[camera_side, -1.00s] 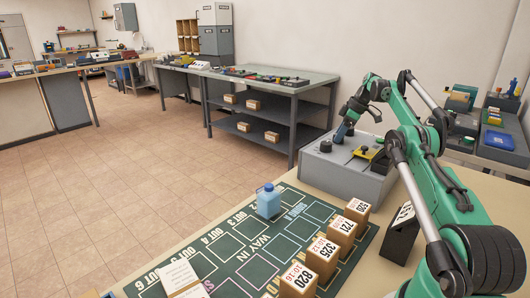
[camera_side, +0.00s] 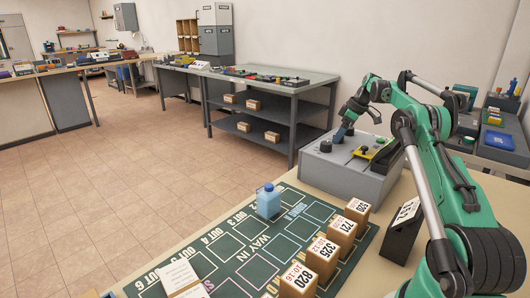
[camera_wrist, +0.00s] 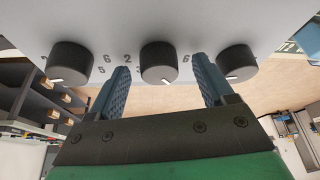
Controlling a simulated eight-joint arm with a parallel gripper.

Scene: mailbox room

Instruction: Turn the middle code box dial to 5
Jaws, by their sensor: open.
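The grey code box (camera_side: 355,172) stands at the table's far end in the side view. Its face shows three black round dials in the wrist view: a left dial (camera_wrist: 70,63), the middle dial (camera_wrist: 158,62) and a right dial (camera_wrist: 237,62). The middle dial's white mark points toward the picture's bottom. Digits such as 2 and 6 show beside it; others are hidden or unclear. My gripper (camera_wrist: 161,66) is open, one blue-grey finger on each side of the middle dial, with visible gaps. In the side view my gripper (camera_side: 342,134) is at the box top, beside a dial (camera_side: 325,146).
A yellow part with a black knob (camera_side: 367,151) sits on the box's right side. A dark green mat (camera_side: 235,248) with a blue bottle (camera_side: 268,201) and several numbered boxes (camera_side: 341,231) lies in front. A dark stand with a numbered card (camera_side: 402,232) is close to my arm.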

